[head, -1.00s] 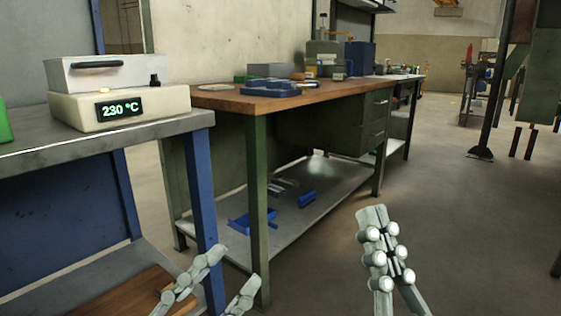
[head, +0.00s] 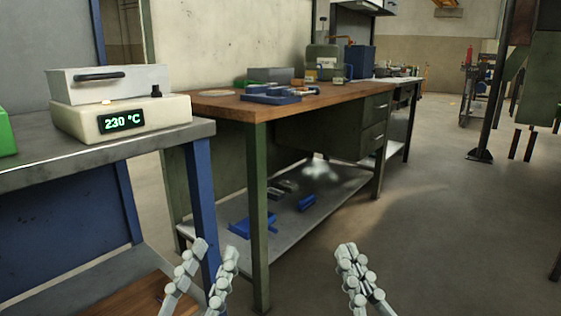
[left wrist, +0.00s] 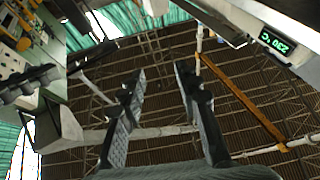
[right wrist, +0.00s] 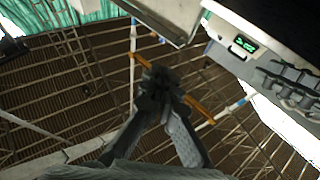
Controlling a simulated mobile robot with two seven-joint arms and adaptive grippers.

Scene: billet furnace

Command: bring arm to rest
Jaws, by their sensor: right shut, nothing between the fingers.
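My left gripper (head: 216,250) is in the lower left of the head view, fingers pointing up, in front of the blue-legged bench. In the left wrist view its two fingers (left wrist: 160,72) stand apart with nothing between them. My right gripper (head: 350,248) is at the lower middle of the head view, over open floor to the right of the wooden bench's front leg. Its fingers point up and lie together. In the right wrist view the fingertips (right wrist: 157,80) meet, and they hold nothing. Neither gripper appears to touch anything.
A heater box reading 230 °C (head: 121,118) stands on the grey bench (head: 170,137) at left. The wooden bench (head: 225,104) carries blue fixtures (head: 270,95); its lower shelf (head: 290,220) holds blue parts. Open floor (head: 450,220) lies to the right.

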